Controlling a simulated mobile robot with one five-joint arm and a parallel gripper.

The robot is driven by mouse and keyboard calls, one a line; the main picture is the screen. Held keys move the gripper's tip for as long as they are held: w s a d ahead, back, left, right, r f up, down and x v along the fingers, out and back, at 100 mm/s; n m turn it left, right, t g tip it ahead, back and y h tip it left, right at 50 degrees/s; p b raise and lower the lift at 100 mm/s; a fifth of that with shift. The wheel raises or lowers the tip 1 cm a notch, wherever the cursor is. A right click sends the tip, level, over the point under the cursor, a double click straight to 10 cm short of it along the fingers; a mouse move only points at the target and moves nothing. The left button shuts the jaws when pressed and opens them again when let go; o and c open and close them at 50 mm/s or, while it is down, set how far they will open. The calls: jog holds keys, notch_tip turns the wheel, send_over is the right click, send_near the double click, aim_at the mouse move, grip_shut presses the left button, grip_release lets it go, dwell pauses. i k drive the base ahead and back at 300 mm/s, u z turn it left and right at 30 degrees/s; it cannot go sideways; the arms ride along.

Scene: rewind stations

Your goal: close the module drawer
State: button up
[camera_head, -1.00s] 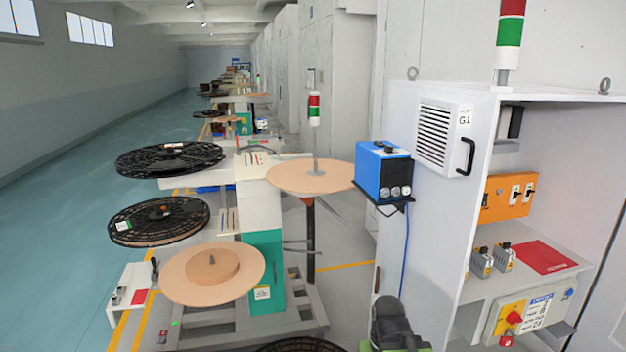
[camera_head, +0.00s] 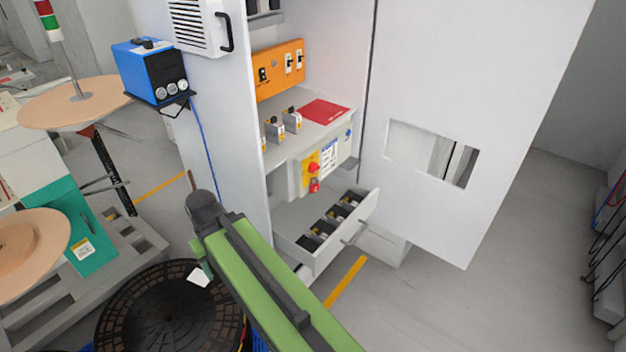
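The module drawer (camera_head: 312,258) is a light grey drawer low in the open cabinet (camera_head: 229,140). It is pulled out and holds several dark modules with yellowish parts.
The cabinet door (camera_head: 450,100), with a rectangular window, stands open on the right. A black reel (camera_head: 170,310) lies at lower left.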

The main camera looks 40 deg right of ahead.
aim_at(292, 223)
jog(key=u, duration=0.6)
jog(key=k, duration=1.45)
jog(key=z, duration=0.7)
jog(key=i, duration=1)
jog(key=u, duration=0.1)
